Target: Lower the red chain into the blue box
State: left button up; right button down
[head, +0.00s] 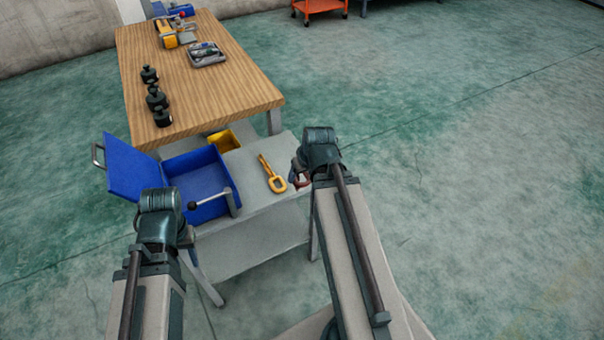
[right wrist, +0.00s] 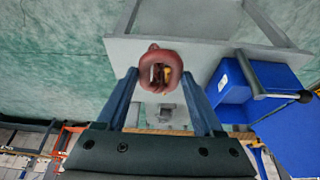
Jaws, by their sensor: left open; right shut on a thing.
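The blue box (head: 200,172) stands on a grey table with its lid (head: 138,165) raised; its inside shows no chain. It also shows at the right of the right wrist view (right wrist: 232,84). My right gripper (head: 303,178) is over the grey table's right end, to the right of the box. It is shut on the red chain (right wrist: 160,55), whose thick link sits between the fingertips in the right wrist view. In the head view the chain is mostly hidden by the wrist. My left gripper (head: 184,238) is open, in front of the box; its fingers are largely hidden.
A yellow hook (head: 272,178) lies on the grey table (head: 262,215) between the box and my right gripper. A lever with a black knob (head: 192,206) sits at the box's front. A yellow bin (head: 223,141) is behind. A wooden table (head: 190,85) holds black weights (head: 157,97).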

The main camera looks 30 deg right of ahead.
notch_tip(320, 180, up, 11)
jog(key=p, duration=1)
jog(key=shift+f, duration=0.15)
jog(key=w+a, duration=1.1)
jog(key=a, duration=0.4)
jog(key=w+a, duration=1.1)
jog(key=a, duration=0.5)
jog(key=shift+w+a, duration=0.15)
dwell(0.5)
jog(key=shift+f, duration=0.1)
dwell(1.2)
